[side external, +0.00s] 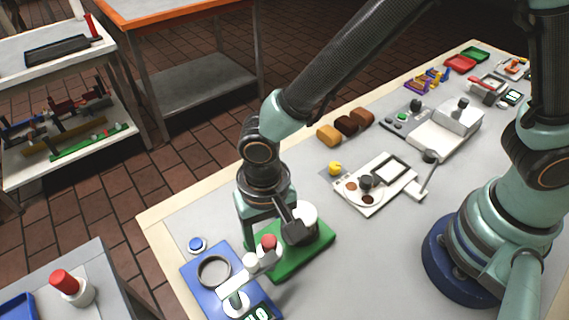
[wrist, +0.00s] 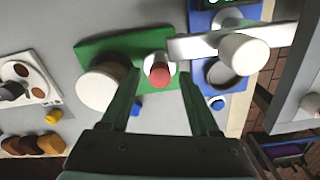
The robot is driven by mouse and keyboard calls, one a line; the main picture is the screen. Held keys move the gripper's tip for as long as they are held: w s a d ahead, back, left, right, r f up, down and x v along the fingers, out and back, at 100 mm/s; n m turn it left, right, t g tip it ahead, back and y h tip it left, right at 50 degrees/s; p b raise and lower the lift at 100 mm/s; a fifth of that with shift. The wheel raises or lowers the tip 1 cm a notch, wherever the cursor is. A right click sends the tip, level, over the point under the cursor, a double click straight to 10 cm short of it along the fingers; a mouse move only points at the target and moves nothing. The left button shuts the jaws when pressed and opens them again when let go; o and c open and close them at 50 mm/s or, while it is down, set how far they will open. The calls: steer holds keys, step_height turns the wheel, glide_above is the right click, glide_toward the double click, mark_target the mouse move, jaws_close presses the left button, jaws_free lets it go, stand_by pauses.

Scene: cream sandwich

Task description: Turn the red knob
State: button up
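The red knob (wrist: 160,72) has a white base and stands on a green board (wrist: 100,46). It also shows in the side view (side external: 269,241), near the board's front left edge. My gripper (wrist: 159,80) is open, with one finger on each side of the red knob in the wrist view. A gap shows between the knob and each finger there. Whether the fingertips are down at knob height is unclear. In the side view my gripper (side external: 271,236) hangs over the green board and partly hides it.
A white cylinder (side external: 305,216) stands on the green board close to my gripper. A blue board (side external: 192,270) with a ring and white lever lies just left. A blue button (side external: 197,244) is nearby. Another red-topped knob (side external: 64,280) stands on a separate table.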

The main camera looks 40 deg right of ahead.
mark_target(269, 241)
steer(key=shift+r, duration=0.1)
step_height(269, 241, up, 12)
stand_by(0.7)
step_height(269, 241, down, 12)
steer(key=n, duration=3)
steer(key=shift+s, duration=0.1)
jaws_close()
